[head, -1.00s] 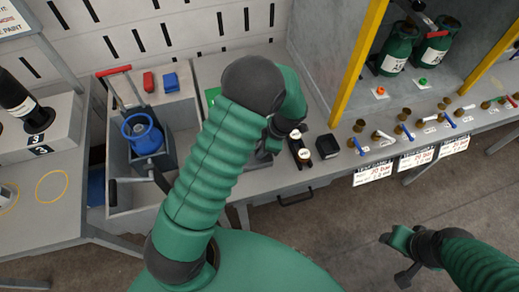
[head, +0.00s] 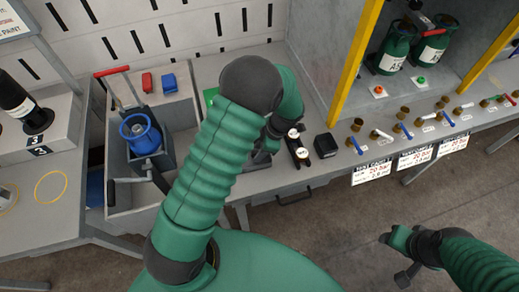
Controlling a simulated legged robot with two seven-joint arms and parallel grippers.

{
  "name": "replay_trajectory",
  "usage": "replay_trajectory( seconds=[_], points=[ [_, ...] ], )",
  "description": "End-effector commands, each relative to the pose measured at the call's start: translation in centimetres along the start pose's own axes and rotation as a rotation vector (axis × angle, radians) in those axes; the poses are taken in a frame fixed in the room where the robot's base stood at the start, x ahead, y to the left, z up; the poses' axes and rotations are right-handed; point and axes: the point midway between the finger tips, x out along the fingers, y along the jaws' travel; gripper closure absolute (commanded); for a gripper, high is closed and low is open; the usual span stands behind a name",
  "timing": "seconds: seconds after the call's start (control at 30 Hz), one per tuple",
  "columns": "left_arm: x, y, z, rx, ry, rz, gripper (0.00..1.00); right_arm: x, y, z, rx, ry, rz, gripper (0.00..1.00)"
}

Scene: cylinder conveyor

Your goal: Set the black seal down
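My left gripper (head: 262,154) is low over the grey bench (head: 240,186), just left of a black fixture with two round white-faced gauges (head: 299,145). My own arm covers most of it, and I cannot tell whether its fingers are apart or closed. I cannot make out the black seal; if it is at the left gripper, it is hidden or too small to tell. My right gripper (head: 404,272) hangs over the floor at the lower right, away from the bench. It is too small and dark to tell its state.
A black block (head: 326,146) stands right of the gauges. Small valves line the right bench edge, below green cylinders (head: 394,53) and yellow posts (head: 356,60).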

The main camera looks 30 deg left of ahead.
Motion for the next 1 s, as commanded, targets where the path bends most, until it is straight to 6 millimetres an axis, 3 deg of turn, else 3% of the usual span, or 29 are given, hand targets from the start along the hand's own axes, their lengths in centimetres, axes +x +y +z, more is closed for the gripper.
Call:
replay_trajectory(
  seconds=[0.27, 0.37, 0.7, 0.87, 1.0],
  points=[
    [-0.6, 0.1, -0.2, -0.002, 0.001, 0.001, 0.63, -0.3, 0.0, -0.1, -0.001, 0.000, 0.000, 0.48],
    [-2.3, 0.1, -0.1, -0.001, 0.000, 0.005, 0.63, -0.3, 0.0, -0.1, -0.001, 0.000, 0.000, 0.48],
    [-10.6, 0.1, -0.1, -0.003, -0.001, 0.004, 0.63, -0.6, 0.0, -0.1, -0.001, 0.000, 0.000, 0.48],
    [-12.2, 0.0, -0.1, 0.015, -0.004, 0.002, 0.63, -0.7, 0.0, -0.2, 0.000, 0.000, 0.000, 0.48],
    [-12.5, -1.6, -0.5, 0.263, -0.072, 0.020, 0.63, -0.7, 0.0, -0.2, -0.001, 0.000, 0.000, 0.48]
  ],
)
